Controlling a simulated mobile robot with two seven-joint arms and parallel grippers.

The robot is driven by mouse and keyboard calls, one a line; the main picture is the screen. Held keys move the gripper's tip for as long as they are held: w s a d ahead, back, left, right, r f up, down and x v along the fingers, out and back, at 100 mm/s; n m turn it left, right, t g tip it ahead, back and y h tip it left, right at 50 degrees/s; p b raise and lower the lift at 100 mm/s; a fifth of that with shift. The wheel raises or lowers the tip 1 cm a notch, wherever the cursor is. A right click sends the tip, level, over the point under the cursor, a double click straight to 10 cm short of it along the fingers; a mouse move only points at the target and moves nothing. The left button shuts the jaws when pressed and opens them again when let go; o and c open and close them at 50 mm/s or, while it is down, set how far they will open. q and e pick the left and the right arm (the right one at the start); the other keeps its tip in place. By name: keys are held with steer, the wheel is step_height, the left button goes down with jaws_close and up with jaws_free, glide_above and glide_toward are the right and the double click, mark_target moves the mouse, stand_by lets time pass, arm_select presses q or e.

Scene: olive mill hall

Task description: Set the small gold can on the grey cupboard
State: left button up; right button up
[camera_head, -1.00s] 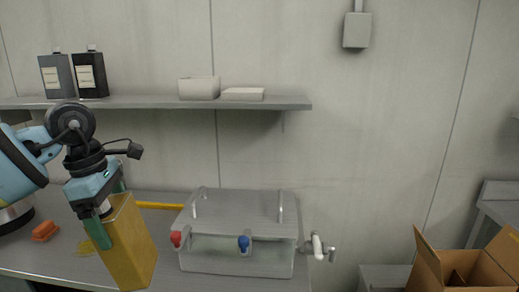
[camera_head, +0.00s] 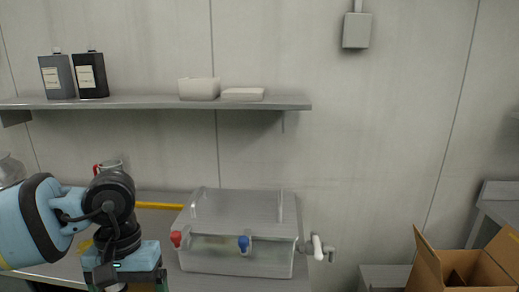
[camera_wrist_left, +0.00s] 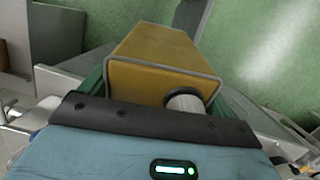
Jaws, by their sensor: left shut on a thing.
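The gold can (camera_wrist_left: 155,48) is held between the green fingers of my left gripper (camera_wrist_left: 155,85), which is shut on it. The can's pale cap (camera_wrist_left: 186,101) faces the wrist camera. In the head view my left gripper (camera_head: 125,284) is low at the left, in front of the steel counter (camera_head: 200,284); the can's body is hidden or below the picture there. A grey box-like top (camera_head: 384,276) at the lower right may be the grey cupboard, but I cannot tell for sure. My right gripper is not in view.
A clear lidded tank (camera_head: 238,258) with red and blue taps stands on the counter, right of my gripper. An open cardboard box (camera_head: 430,268) is at the lower right. A wall shelf (camera_head: 150,102) holds two dark cans. A red-handled jug (camera_head: 108,166) stands behind my arm.

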arm_select(q)
steer(key=shift+s+d+f+m, duration=0.1)
steer(key=shift+s+d+m, duration=0.05)
steer(key=shift+s+m, duration=0.2)
steer(key=f, duration=0.2)
steer(key=s+f, duration=0.1)
steer(key=f, duration=0.5)
steer(key=shift+s+f, duration=0.25)
steer(key=shift+s, duration=0.1)
steer(key=s+f, duration=0.4)
steer(key=f, duration=1.1)
steer(key=shift+f, duration=0.2)
